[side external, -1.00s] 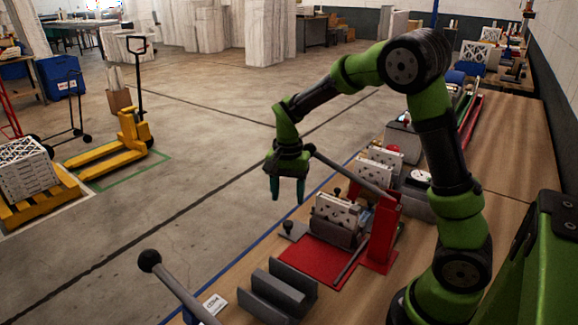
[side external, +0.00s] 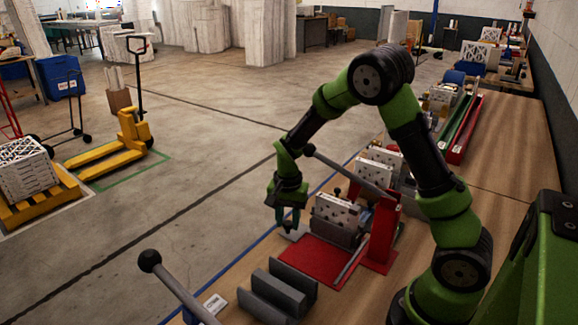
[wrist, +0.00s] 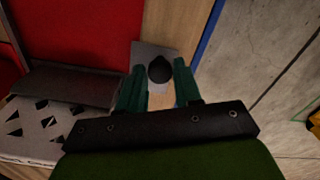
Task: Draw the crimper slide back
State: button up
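The crimper is a red press with a red bed (side external: 318,262) and a long grey lever ending in a black ball. A white perforated part (side external: 335,212) stands in its grey slide block. In the wrist view, the slide's round black knob (wrist: 160,70) sits on a grey plate (wrist: 143,52). In the side view the knob is mostly hidden by my fingers. My gripper (side external: 288,222) points down at the knob. In the wrist view its green fingertips (wrist: 159,68) are apart, one on each side of the knob, with small gaps showing.
The lever (side external: 350,172) slants up to the left, close to my wrist. A grey channel block (side external: 278,290) and another ball-topped lever (side external: 172,280) stand in front. More white parts (side external: 380,165) stand behind the press. The floor side left of the bench is open.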

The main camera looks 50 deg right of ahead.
grip_shut()
jog(key=a, duration=1)
jog(key=shift+a, duration=0.35)
jog(key=shift+o, duration=1.5)
grip_release()
jog(key=shift+o, duration=0.9)
jog(key=shift+d, duration=0.1)
notch_tip(320, 180, up, 17)
